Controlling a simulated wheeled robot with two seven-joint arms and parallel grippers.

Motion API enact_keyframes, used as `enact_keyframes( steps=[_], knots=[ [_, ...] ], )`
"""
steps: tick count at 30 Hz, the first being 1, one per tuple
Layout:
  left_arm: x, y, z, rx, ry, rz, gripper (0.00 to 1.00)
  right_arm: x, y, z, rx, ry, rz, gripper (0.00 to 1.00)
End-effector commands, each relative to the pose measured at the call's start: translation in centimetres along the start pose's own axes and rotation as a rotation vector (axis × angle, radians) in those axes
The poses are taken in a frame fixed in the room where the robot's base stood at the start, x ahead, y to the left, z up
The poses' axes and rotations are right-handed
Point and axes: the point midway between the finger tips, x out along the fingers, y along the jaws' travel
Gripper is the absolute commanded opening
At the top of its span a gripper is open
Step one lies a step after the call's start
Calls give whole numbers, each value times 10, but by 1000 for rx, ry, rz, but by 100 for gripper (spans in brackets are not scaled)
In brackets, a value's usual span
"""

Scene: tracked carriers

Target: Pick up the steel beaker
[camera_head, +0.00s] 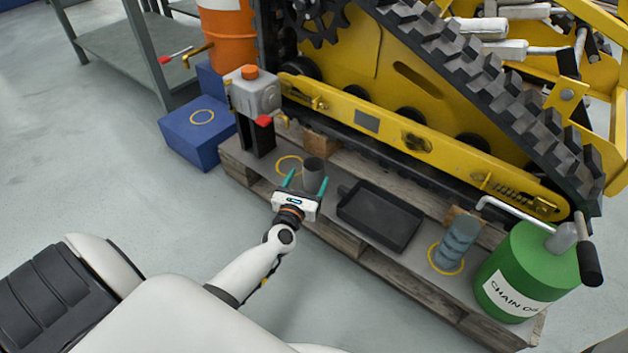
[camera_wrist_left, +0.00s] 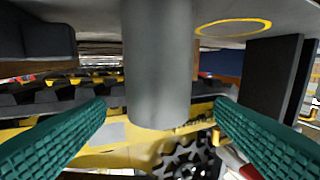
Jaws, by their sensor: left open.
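The steel beaker (camera_head: 313,172) is a plain grey cylinder standing on the wooden pallet (camera_head: 345,242), beside a yellow ring (camera_head: 289,165). My left gripper (camera_head: 306,184) is at the beaker, its teal fingers open and pointing towards it. In the left wrist view, which looks upside down, the beaker (camera_wrist_left: 158,62) fills the middle, between the two spread fingers of my left gripper (camera_wrist_left: 160,106). Gaps show on both sides, so neither finger seems to touch it. My right gripper does not show.
A black tray (camera_head: 380,216) lies right of the beaker. Beyond it stand a blue-grey cylinder (camera_head: 457,241) on another yellow ring and a green chain-oil drum (camera_head: 527,270). A grey pump (camera_head: 254,95) on a black stand is at left. The yellow tracked machine (camera_head: 420,135) rises behind.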

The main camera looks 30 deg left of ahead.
Motion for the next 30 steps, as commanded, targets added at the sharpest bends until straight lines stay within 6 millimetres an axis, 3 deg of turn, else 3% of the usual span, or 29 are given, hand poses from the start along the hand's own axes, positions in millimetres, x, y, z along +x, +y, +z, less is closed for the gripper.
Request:
enact_keyframes(
  steps=[12, 20, 30],
  knots=[
    [50, 2, -2, 0, 0, 1, 77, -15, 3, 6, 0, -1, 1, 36],
    [53, 2, -4, 1, -1, 1, 77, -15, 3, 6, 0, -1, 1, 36],
    [53, 2, -4, 1, 0, 1, 27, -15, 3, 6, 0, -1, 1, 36]
  ],
)
